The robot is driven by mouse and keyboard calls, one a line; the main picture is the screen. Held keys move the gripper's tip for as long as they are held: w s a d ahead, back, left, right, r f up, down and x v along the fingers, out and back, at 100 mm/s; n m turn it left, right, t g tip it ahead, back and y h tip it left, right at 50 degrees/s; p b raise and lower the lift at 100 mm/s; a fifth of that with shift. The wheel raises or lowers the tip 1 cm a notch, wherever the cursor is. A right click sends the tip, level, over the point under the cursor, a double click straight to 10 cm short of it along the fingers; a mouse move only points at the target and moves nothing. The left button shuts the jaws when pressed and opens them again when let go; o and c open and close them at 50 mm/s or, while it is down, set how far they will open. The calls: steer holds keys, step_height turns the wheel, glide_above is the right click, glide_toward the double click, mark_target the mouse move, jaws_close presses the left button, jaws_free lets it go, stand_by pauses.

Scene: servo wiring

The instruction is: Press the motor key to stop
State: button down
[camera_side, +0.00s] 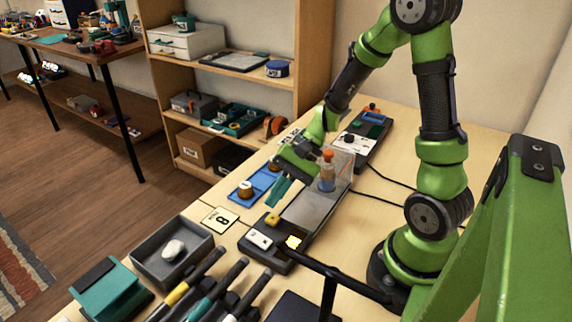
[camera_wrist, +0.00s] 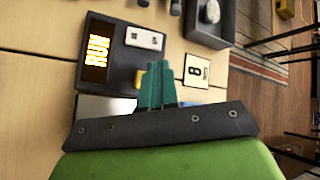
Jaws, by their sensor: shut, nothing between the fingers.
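A dark control panel (camera_side: 267,254) sits on the wooden table; it also shows in the wrist view (camera_wrist: 120,58). It carries a yellow key (camera_side: 272,219), a white piece with dark marks (camera_side: 261,239) and a lit display (camera_side: 293,242). In the wrist view the display reads RUN (camera_wrist: 97,48), and the yellow key (camera_wrist: 138,79) is partly hidden behind my fingers. My gripper (camera_side: 278,191) has teal fingers, shut and empty. They hang above the table, near the yellow key and apart from it in the side view. The fingertips also show in the wrist view (camera_wrist: 157,68).
A metal plate (camera_side: 310,212) and a clear-walled station with an orange-topped cylinder (camera_side: 327,175) adjoin the panel. A card marked 8 (camera_side: 219,220), a blue tray (camera_side: 258,184) and a grey bin (camera_side: 150,256) lie to the left. Dark-handled tools (camera_side: 230,275) stand in front.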

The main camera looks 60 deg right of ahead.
mark_target(276, 216)
steer(key=shift+f, duration=1.35)
stand_by(1.1)
steer(key=shift+f, duration=0.8)
stand_by(0.6)
steer(key=shift+r, duration=3.45)
